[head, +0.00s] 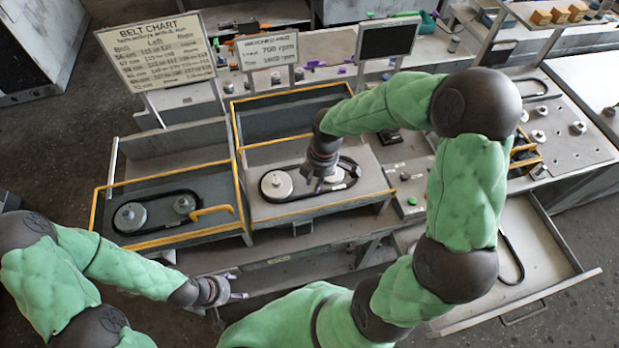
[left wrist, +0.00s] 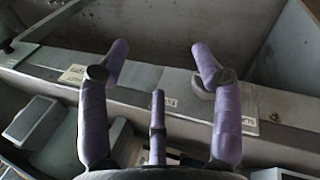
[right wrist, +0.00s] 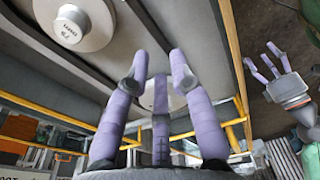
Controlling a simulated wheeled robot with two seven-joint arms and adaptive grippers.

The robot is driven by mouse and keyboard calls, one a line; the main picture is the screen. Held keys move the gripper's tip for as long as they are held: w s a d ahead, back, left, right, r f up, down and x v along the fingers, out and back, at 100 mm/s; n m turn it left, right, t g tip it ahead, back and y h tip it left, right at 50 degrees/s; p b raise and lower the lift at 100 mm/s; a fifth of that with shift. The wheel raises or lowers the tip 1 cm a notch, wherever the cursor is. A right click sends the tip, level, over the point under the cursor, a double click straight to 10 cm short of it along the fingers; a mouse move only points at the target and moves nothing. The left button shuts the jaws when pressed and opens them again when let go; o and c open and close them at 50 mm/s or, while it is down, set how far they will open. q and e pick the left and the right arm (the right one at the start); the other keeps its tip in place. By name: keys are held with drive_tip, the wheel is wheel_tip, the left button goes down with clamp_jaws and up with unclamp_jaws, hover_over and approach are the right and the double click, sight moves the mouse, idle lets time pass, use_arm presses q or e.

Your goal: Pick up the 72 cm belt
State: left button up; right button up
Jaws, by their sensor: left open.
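A black belt (head: 305,195) loops around two pale pulleys (head: 277,184) in the right yellow-edged housing. Another black belt (head: 150,198) lies around two pulleys in the left housing. A loose black belt (head: 514,262) lies in the open drawer at right. I cannot read which belt is 72 cm. My right gripper (head: 320,184) is above the right housing, near its right pulley. In the right wrist view its purple fingers (right wrist: 160,75) are close together, with no belt clearly between them. My left gripper (head: 236,284) is open and empty before the housings; its spread fingers show in the left wrist view (left wrist: 161,62).
A belt chart (head: 157,55) and a speed sign (head: 267,52) stand behind the housings, beside a dark screen (head: 387,39). The drawer (head: 545,270) juts out at right. A curved yellow handle (head: 212,211) lies at the left housing. Another belt (head: 540,90) lies on the far-right bench.

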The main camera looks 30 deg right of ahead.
wheel_tip(320, 180, down, 4)
drive_tip(key=shift+f, duration=0.25)
drive_tip(key=shift+a, duration=0.1)
clamp_jaws()
drive_tip(key=shift+r, duration=0.15)
